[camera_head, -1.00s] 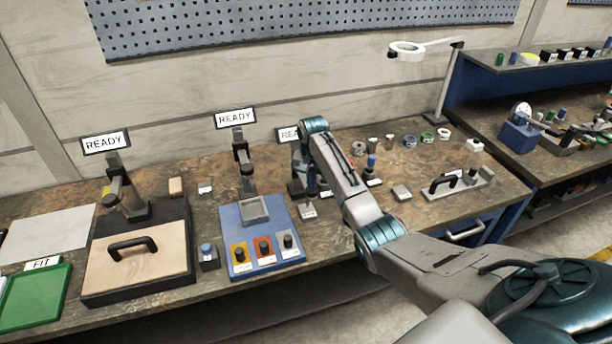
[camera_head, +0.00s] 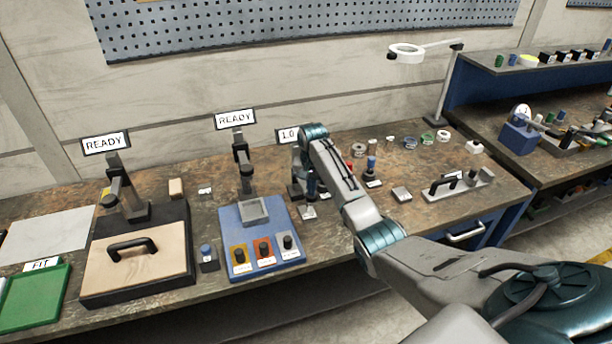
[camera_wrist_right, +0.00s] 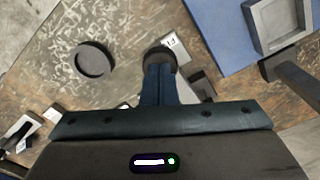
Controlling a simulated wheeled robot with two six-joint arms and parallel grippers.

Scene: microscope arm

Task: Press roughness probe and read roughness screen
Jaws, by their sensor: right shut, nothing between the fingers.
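The roughness screen (camera_head: 287,135) stands at the back of the bench in the head view. It shows "1.0", and my right arm covers its right part. My right gripper (camera_head: 313,192) is below it, mostly hidden behind my own arm. In the right wrist view my right gripper (camera_wrist_right: 160,72) is shut, its blue fingers pointing at a dark round piece (camera_wrist_right: 163,54), which looks like the probe's top. The fingertips overlap it; I cannot tell whether they touch. A small white tag (camera_wrist_right: 174,41) lies beside it. My left gripper is out of view.
Two other stations with READY screens (camera_head: 235,119) (camera_head: 106,143) stand to the left, one with a blue base (camera_head: 229,215). A dark ring (camera_wrist_right: 95,60) lies near my fingers. A handled block (camera_head: 460,186) and small parts sit to the right.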

